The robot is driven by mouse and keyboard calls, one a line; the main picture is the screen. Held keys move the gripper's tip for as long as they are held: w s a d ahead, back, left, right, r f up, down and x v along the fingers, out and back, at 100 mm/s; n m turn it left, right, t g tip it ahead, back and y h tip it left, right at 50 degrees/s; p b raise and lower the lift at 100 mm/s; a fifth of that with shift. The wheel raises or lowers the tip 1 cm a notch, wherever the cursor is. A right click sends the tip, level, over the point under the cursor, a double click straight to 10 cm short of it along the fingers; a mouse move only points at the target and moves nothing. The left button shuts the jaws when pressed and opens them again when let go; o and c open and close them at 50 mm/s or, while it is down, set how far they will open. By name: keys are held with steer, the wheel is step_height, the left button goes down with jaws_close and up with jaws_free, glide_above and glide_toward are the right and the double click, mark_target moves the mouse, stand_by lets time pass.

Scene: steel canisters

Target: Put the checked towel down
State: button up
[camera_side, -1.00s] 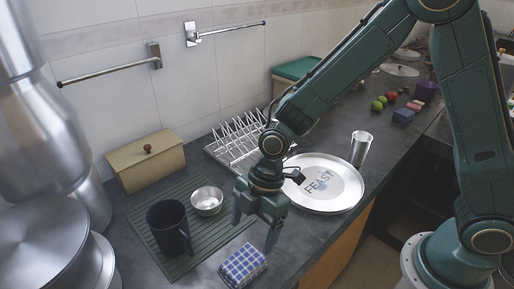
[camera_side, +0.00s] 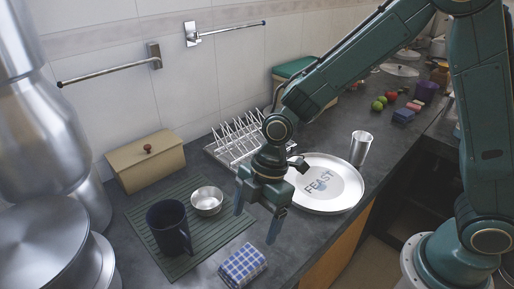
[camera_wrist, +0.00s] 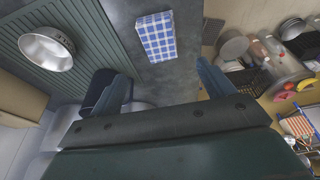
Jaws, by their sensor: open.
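The blue-and-white checked towel (camera_side: 243,266) lies folded on the dark counter, near its front edge and beside the green ribbed mat. It also shows in the wrist view (camera_wrist: 156,37), flat on the counter and beyond the fingers. My gripper (camera_side: 256,226) is open and empty, above the counter and up and slightly right of the towel in the side view. Its two fingers are spread apart at the sides of the wrist view (camera_wrist: 165,85). Nothing is between them, and the towel is apart from both.
A dark blue mug (camera_side: 168,228) and a steel bowl (camera_side: 207,201) stand on the green mat (camera_side: 214,243). A round FEAST tray (camera_side: 335,203), a steel cup (camera_side: 361,148) and a dish rack (camera_side: 228,150) are behind and right. Large steel canisters (camera_side: 45,240) fill the left.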

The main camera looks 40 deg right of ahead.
steer(key=s+d+r+m+t+h, duration=0.1)
steer(key=s+d+r+m+t, duration=0.1)
steer(key=s+d+r+m, duration=0.5)
steer(key=s+d+r+m+t+h, duration=0.1)
steer(key=s+d+r+m+t, duration=0.1)
steer(key=d+r+m, duration=0.55)
steer(key=s+d+r+m+t+h, duration=0.1)
steer(key=s+d+r+m, duration=0.2)
steer(key=s, duration=0.4)
steer(key=shift+d+r+t, duration=0.3)
steer(key=shift+d+r, duration=0.35)
steer(key=shift+d, duration=0.6)
steer(key=shift+o, duration=0.5)
steer(key=shift+m, duration=0.25)
steer(key=shift+w, duration=0.2)
